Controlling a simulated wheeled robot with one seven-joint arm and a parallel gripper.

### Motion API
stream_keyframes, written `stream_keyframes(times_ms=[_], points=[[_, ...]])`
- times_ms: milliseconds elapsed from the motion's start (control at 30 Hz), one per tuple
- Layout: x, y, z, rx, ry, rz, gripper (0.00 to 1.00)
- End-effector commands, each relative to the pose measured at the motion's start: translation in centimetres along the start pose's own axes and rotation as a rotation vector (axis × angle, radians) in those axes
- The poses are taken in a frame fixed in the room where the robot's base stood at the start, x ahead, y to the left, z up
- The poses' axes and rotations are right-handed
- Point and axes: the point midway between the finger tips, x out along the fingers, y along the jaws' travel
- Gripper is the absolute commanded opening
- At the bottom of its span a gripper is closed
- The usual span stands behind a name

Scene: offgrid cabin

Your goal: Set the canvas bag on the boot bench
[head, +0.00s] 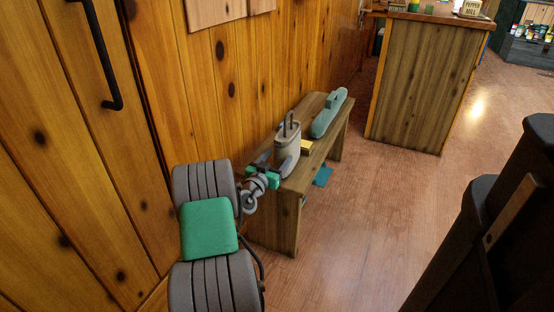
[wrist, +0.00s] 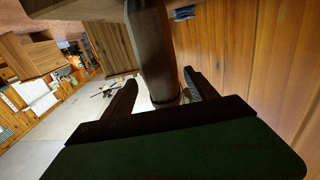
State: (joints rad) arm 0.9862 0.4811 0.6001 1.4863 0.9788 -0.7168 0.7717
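The canvas bag (head: 287,152), grey-beige with dark upright handles, stands upright on the near half of the wooden boot bench (head: 289,189). My gripper (head: 277,164) is at the bag's near side, low down, with a finger to each side. In the wrist view my gripper (wrist: 159,80) has its fingers spread, with gaps showing between them and a dark upright shape between, which looks like the bag (wrist: 155,50). The bag's base seems to meet the bench (wrist: 75,9) at the top of that tilted view. Part of the bag's lower side is hidden by a finger.
A teal shoe-like object (head: 328,116) lies on the bench's far half, and a small yellow block (head: 306,147) sits beside the bag. A blue item (head: 323,176) is low by the bench. A plank wall runs along the left; the floor right of the bench is clear.

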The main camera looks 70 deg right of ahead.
Motion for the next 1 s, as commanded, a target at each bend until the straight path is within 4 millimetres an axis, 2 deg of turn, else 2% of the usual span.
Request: stream_keyframes(times_ms=[133,467,567,800,1000], points=[[0.0,0.0,0.0,0.000,0.000,0.000,0.80],[-0.3,0.0,-0.4,-0.001,0.000,-0.001,0.80],[-2.1,-0.2,-0.4,-0.002,-0.002,-0.003,0.80],[-8.4,-0.2,-0.4,-0.003,-0.001,-0.005,0.80],[-11.6,-0.1,-0.3,-0.001,-0.001,-0.001,0.80]])
